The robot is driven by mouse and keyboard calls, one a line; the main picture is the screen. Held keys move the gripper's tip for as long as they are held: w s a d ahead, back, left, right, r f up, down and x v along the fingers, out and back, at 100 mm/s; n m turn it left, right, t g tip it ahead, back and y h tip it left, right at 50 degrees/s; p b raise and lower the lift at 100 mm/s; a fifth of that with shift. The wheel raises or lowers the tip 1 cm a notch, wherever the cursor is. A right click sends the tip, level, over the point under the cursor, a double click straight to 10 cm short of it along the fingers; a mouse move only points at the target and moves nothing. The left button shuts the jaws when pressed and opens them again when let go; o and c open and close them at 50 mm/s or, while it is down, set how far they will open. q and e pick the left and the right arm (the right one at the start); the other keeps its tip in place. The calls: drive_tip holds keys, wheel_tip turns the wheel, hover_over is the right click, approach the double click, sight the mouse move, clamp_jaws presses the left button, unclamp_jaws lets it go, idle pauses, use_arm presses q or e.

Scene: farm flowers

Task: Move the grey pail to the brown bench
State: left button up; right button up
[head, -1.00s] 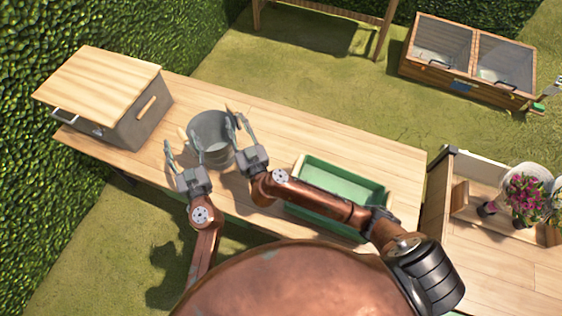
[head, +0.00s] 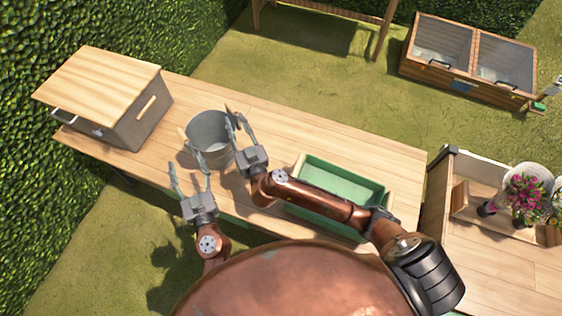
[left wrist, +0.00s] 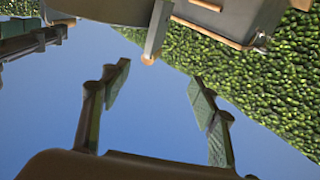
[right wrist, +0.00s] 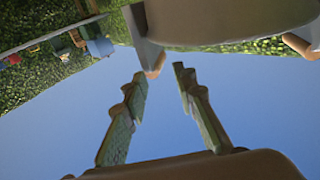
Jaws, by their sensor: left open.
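The grey pail (head: 208,133) stands upright on the pale wooden worktop (head: 290,140), with tan handle ends on its left and right sides. My left gripper (head: 189,172) is open and empty, in front of the pail in the picture and apart from it. My right gripper (head: 238,118) is open at the pail's right side. In the right wrist view the pail (right wrist: 225,15) looms at the top, and a grey handle with a tan tip appears between the spread fingertips; contact is unclear. A brown wooden bench (head: 332,10) is cut off at the top of the head view.
A grey box (head: 140,115) with a wooden lid stands left of the pail. A green tray (head: 340,180) lies to its right, below my right arm. A glazed wooden frame (head: 470,65) sits on the grass. Potted flowers (head: 527,195) stand at right. Grass separates worktop and bench.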

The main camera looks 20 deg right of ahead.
drive_tip(key=shift+o, duration=0.7)
drive_tip(key=shift+f, duration=0.15)
drive_tip(key=o, duration=0.7)
drive_tip(key=shift+c, duration=0.2)
drive_tip(key=shift+s, duration=0.15)
drive_tip(key=s, duration=0.7)
drive_tip(key=shift+s+f, duration=0.25)
drive_tip(key=shift+s, duration=0.15)
